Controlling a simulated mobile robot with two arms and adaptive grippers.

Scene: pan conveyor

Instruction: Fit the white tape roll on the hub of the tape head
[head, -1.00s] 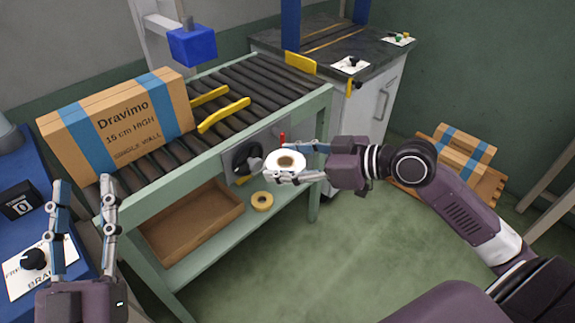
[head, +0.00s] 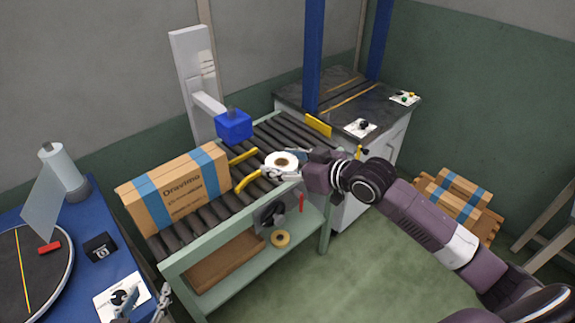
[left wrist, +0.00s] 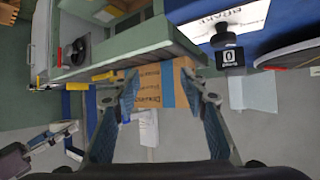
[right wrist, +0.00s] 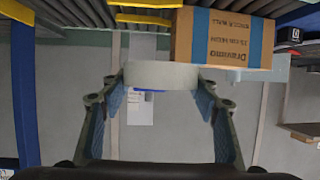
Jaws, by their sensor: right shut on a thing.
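The white tape roll (head: 283,167) is held in my right gripper (head: 281,162), which is shut on it. The roll is above the near side of the conveyor, its tan core facing up. In the right wrist view the roll (right wrist: 162,75) sits between the fingertips. What looks like the tape head (head: 270,213), a grey plate with a dark round hub, is on the conveyor's near side, below and apart from the roll. It also shows in the left wrist view (left wrist: 76,52). My left gripper (head: 146,297) is open and empty near the blue table.
A Dravimo carton (head: 178,188) stands on the roller conveyor (head: 277,131), beside yellow guides (head: 246,180). A blue block (head: 233,126) hangs from a white post. A red lever (head: 301,203) is beside the tape head. A tan tape roll (head: 280,239) lies on the lower shelf.

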